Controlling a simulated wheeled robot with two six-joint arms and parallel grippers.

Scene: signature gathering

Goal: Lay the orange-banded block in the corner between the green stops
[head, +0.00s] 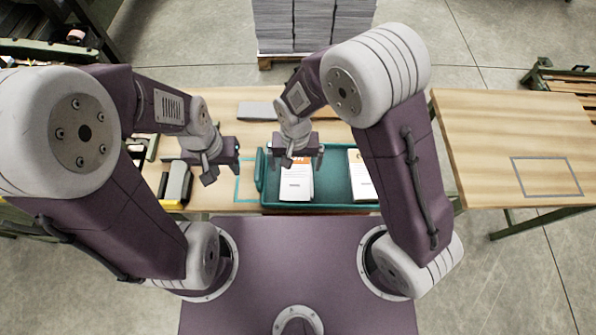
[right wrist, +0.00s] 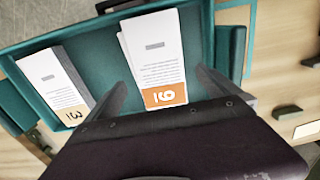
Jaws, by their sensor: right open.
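The orange-banded block (head: 297,187) is a white stack of sheets lying in the teal tray (head: 318,205). Its orange band and number show near my gripper in the right wrist view (right wrist: 155,55). My right gripper (head: 298,163) is above the band end of this block. Its fingers are apart and nothing is held; in the right wrist view they spread to either side of the band. My left gripper (head: 211,163) hangs over the table left of the tray, fingers apart and empty. I cannot clearly make out the green stops.
A second white block (head: 359,182) with a yellowish band lies at the tray's right; it also shows in the right wrist view (right wrist: 58,85). A teal outline (head: 238,187) lies left of the tray. Grey objects (head: 177,183) stand further left. The right table (head: 500,130) is clear.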

